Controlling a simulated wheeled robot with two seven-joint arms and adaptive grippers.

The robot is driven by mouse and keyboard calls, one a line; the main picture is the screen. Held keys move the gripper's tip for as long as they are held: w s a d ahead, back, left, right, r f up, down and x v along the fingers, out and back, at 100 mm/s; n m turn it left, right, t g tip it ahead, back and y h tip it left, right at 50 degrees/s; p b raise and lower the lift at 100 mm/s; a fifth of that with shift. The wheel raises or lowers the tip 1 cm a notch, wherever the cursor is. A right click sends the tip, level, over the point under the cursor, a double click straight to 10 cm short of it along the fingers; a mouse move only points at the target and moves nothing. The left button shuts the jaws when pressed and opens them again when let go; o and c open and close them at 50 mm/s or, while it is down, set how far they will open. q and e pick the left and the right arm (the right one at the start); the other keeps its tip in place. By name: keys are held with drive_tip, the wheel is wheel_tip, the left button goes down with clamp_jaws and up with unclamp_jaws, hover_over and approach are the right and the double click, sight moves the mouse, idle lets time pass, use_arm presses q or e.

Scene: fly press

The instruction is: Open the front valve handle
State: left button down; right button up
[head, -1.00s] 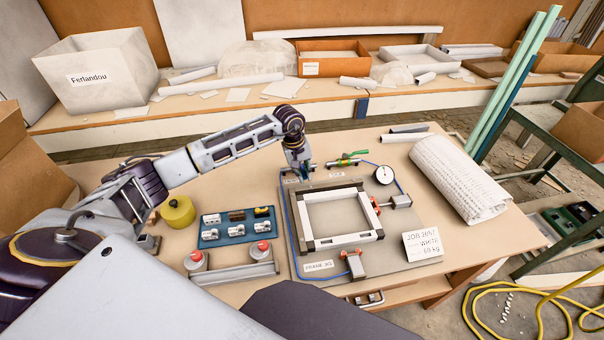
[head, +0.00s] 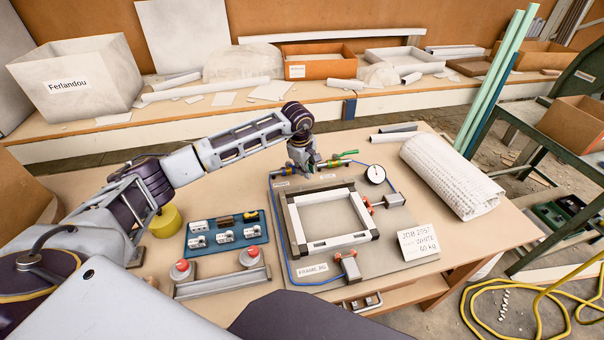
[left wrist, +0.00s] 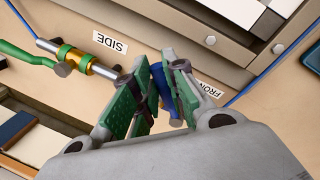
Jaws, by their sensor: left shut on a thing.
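The front valve's blue handle (left wrist: 160,82) shows in the left wrist view beside the partly covered FRONT label (left wrist: 205,86). My left gripper (left wrist: 154,66) is shut on this handle, with its green-padded fingers on either side of it. In the head view the same gripper (head: 303,172) is at the back edge of the fixture board (head: 390,248), and it hides most of the front valve. The side valve, brass with a green handle (left wrist: 25,52), is apart from the gripper, near the SIDE label (left wrist: 110,43). My right gripper is not in view.
A white frame (head: 335,238) lies on the board. A gauge (head: 375,174) and the side valve (head: 335,162) are right of the gripper. A blue tray (head: 240,240) and a two-button box (head: 215,283) stand left of the board. A white roll (head: 452,178) lies at right.

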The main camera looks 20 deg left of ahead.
use_arm(q)
drive_tip(key=shift+w+d+n, duration=0.1)
drive_tip(key=shift+w+n, duration=0.5)
drive_tip(key=shift+n, duration=0.1)
drive_tip(key=shift+w+n+y+b, duration=0.3)
drive_tip(key=shift+w+n+b, duration=0.4)
drive_tip(key=shift+n, duration=0.5)
drive_tip(key=w+n, duration=0.2)
drive_tip(key=n, duration=0.1)
drive_tip(key=shift+w+y, duration=0.25)
drive_tip(key=shift+y, duration=0.05)
drive_tip(key=shift+w+a+n, duration=0.35)
drive_tip(key=shift+w+n, duration=0.1)
drive_tip(key=shift+n, duration=0.35)
drive_tip(key=shift+w+a+n+y+b, duration=0.35)
drive_tip(key=shift+w+n, duration=0.2)
drive_tip(key=shift+n, duration=0.45)
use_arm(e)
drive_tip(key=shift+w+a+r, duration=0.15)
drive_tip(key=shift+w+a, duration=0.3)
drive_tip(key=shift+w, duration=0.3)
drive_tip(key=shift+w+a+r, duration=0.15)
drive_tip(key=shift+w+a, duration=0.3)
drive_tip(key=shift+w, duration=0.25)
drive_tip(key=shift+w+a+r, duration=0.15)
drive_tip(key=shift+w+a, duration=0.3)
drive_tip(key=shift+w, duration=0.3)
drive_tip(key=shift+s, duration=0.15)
